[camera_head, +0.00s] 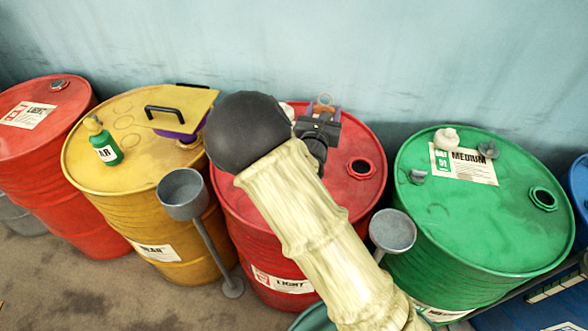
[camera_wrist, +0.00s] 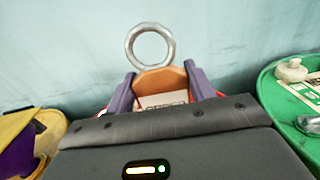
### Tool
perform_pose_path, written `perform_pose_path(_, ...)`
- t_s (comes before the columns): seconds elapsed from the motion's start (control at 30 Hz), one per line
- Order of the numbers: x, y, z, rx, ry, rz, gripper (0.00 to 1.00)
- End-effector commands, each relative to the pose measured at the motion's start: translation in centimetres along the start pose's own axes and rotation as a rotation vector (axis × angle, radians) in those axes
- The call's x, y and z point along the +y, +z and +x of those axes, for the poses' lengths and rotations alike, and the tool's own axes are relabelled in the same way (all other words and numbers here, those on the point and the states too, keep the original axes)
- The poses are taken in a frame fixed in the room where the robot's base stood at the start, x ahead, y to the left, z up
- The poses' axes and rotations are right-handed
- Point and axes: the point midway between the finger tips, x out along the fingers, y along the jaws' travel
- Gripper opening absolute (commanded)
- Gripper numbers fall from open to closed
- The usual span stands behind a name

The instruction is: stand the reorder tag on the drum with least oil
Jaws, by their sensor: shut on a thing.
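My gripper (camera_head: 322,112) is over the far part of the middle red drum (camera_head: 340,190). Its purple fingers are shut on the reorder tag (camera_wrist: 162,79), an orange-brown piece with a pale printed face and a metal ring (camera_wrist: 150,46) on top. The tag is upright between the fingers in the wrist view, and a little of it shows in the head view (camera_head: 323,106). Its lower edge is hidden, so I cannot tell whether it touches the drum. A yellow drum (camera_head: 90,165) and a green drum (camera_head: 440,225) stand either side. Oil levels are not visible.
The green drum has small grey pieces (camera_head: 447,139) and an open bung (camera_head: 543,198). Another red drum (camera_head: 50,145) stands left, a blue one (camera_head: 579,190) right. A wall (camera_head: 400,60) runs behind.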

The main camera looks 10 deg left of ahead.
Motion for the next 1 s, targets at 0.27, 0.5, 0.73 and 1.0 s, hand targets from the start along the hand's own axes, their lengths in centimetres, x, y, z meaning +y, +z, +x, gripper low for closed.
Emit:
perform_pose_path(0.27, 7.6, -3.7, -2.6, -0.002, -0.013, 0.006, 0.32)
perform_pose_path(0.5, 13.9, -6.1, -6.2, -0.001, 0.016, 0.004, 0.32)
perform_pose_path(0.73, 16.7, -6.4, -8.2, -0.002, 0.044, 0.001, 0.32)
perform_pose_path(1.0, 16.8, -6.2, -8.2, -0.001, 0.045, -0.001, 0.32)
